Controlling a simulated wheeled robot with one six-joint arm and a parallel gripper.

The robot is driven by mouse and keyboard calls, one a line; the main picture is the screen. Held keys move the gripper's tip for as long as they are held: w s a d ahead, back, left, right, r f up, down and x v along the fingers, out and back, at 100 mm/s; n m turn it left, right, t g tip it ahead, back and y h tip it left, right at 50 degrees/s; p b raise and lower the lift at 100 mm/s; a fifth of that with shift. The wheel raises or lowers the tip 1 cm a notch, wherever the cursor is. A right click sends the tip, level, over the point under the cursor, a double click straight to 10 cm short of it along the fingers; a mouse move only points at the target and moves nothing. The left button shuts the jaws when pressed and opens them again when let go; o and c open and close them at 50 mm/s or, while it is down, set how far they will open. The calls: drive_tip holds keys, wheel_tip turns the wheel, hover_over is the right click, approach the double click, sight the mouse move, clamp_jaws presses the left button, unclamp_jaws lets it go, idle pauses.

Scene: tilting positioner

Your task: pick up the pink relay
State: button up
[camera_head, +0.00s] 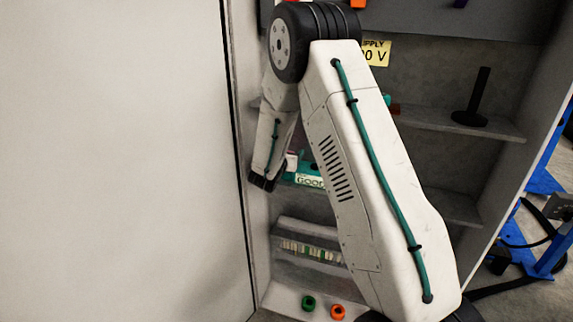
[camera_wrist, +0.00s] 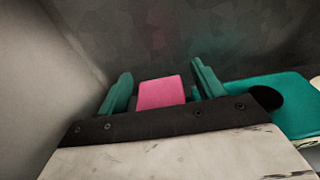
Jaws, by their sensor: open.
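The pink relay (camera_wrist: 160,92) shows in the wrist view as a pink block with a flat upper face. It lies between the two teal fingers of my gripper (camera_wrist: 161,76), which stand apart on either side of it. A small dark gap shows on each side of the relay, and its lower part is hidden behind the dark gripper body. In the head view my arm reaches down into the cabinet at its left side. The fingers are hidden there, and I cannot make out the relay clearly.
The cabinet's left wall (camera_wrist: 35,85) is close. A black stand (camera_head: 470,117) is on the right shelf. Green (camera_head: 308,303) and orange (camera_head: 337,312) pieces lie below.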

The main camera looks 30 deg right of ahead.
drive_tip(key=c, duration=1.1)
drive_tip(key=shift+c, duration=0.6)
drive_tip(key=shift+r, duration=0.15)
